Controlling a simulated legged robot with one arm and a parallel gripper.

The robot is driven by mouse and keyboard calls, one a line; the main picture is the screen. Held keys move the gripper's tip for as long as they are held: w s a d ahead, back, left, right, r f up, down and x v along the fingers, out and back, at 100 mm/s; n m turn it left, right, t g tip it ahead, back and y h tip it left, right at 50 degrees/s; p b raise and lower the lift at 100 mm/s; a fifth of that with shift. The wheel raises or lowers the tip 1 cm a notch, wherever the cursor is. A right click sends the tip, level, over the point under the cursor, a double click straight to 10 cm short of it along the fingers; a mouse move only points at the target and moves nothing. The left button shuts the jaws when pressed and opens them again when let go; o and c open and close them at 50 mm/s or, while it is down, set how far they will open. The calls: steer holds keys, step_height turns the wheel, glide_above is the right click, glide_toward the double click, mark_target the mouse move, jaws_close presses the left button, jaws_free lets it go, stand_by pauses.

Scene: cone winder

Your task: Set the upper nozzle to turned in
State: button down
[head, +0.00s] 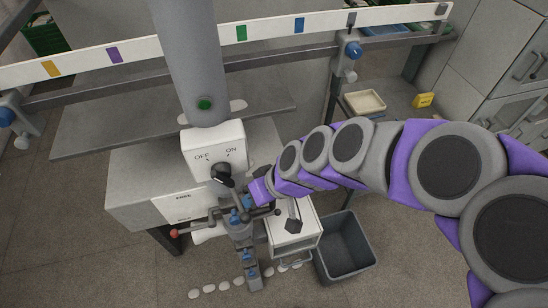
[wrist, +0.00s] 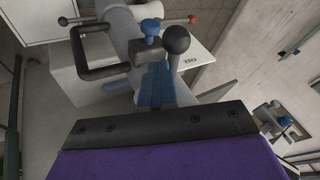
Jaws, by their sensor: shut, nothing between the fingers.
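The cone winder's post carries several blue fittings in a column; the upper blue fitting (head: 238,215) is in the middle of the head view, with dark rods and handles around it. I cannot tell for sure which part is the upper nozzle or which way it is turned. In the wrist view a blue body (wrist: 154,88) stands ahead of my gripper, with a dark ball knob (wrist: 176,40) and a smaller blue knob (wrist: 150,28) near it. My gripper (head: 255,196) is shut and empty, close beside these fittings; its fingertips are hard to make out and contact is unclear.
A white switch box (head: 207,143) marked OFF and ON has a black knob (head: 221,174). A red-tipped lever (head: 174,233) sticks out left. A white drawer unit (head: 302,235) and a grey bin (head: 345,245) stand at right. A long rail (head: 160,86) crosses behind.

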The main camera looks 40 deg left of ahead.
steer(key=shift+s, duration=0.55)
